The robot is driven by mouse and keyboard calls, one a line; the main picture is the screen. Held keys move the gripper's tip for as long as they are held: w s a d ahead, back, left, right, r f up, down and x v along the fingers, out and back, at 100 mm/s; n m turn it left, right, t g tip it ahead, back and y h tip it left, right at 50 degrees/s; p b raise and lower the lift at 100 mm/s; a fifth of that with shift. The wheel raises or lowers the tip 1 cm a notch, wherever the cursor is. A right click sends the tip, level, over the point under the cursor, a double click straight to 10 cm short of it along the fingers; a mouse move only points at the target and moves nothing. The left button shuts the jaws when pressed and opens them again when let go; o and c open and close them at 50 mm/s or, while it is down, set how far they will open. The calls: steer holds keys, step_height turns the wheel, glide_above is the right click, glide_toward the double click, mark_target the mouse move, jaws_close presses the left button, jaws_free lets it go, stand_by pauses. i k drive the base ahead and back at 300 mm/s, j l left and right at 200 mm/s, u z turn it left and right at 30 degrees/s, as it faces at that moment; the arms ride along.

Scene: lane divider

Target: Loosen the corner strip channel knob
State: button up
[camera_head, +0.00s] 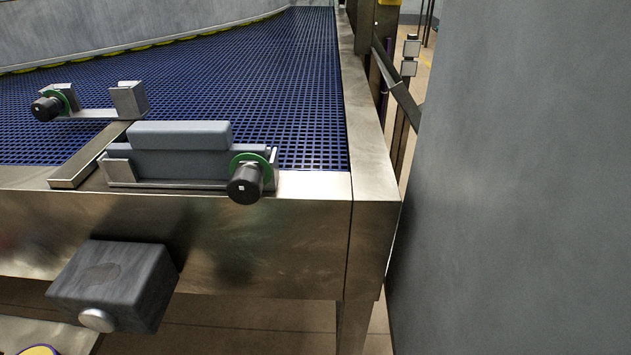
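A black knob (245,183) with a green ring (249,159) behind it sits at the right end of a metal channel (190,184) on the conveyor's front edge. A grey block-like strip (180,135) lies in this channel. A second black knob (46,108) with a green ring is on another channel (95,113) farther back at the left. That channel has no strip in it. I cannot tell from the view which knob is the corner one. My gripper is not in view, and nothing touches either knob.
The blue mesh conveyor belt (220,75) runs back from a steel frame (300,225). A flat metal bar (90,160) lies beside the front channel. A dark grey box (115,282) with a round button sticks out below the frame. A large grey wall (520,180) fills the right side.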

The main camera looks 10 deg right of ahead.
mark_target(246, 187)
steer(key=k+j+u, duration=0.2)
steer(key=j, duration=0.15)
steer(key=k+j+u, duration=0.15)
steer(key=j, duration=0.2)
steer(key=k+j+u, duration=0.2)
steer(key=j, duration=0.2)
